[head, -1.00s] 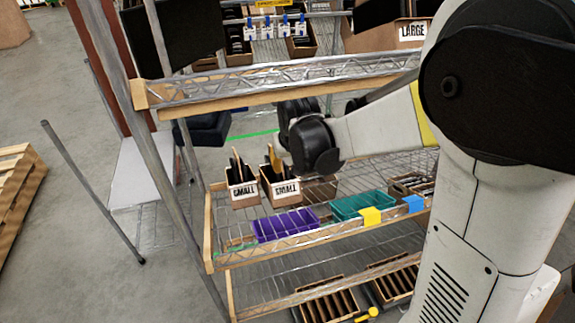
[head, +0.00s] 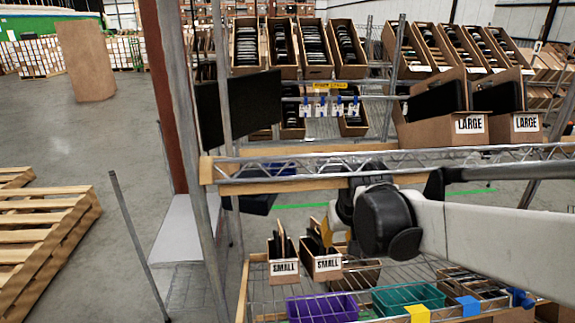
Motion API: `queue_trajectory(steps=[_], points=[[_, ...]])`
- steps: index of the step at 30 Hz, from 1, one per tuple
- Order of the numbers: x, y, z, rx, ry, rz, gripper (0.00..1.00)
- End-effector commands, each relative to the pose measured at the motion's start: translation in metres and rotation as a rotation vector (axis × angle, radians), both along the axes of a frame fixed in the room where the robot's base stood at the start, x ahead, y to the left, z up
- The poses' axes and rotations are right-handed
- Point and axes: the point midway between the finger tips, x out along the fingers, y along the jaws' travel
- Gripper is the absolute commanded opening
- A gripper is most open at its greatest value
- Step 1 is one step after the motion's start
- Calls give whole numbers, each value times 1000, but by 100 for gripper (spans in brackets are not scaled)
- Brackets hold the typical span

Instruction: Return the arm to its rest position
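My arm (head: 500,240) reaches in from the right in the head view, below the upper shelf of a wire rack. Its dark wrist (head: 388,218) is over the lower shelf, just above and right of two cartons. The left carton marked SMALL (head: 284,268) and the right carton marked SMALL (head: 327,264) stand side by side, holding dark flat items. My gripper's fingers are hidden behind the wrist, so their state does not show.
The upper shelf rail (head: 300,178) runs right above my arm. Cartons marked LARGE (head: 468,124) stand on that shelf. A purple bin (head: 322,308) and a teal bin (head: 405,298) sit on the lower shelf. A wooden pallet (head: 45,225) lies at left.

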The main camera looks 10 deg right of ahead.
Motion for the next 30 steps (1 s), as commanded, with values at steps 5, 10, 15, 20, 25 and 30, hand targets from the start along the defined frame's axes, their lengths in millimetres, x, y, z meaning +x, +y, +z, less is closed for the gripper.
queue_trajectory(steps=[5, 10, 15, 20, 25, 30], points=[[-58, -2, 22, 10, -44, 5, 31], [-122, -3, 29, 20, -102, 12, 31], [-165, -3, 23, 28, -145, 15, 31], [-181, -3, 17, 30, -164, 16, 31], [-183, -3, 16, 31, -168, 17, 31], [-183, -3, 16, 31, -167, 17, 31]])
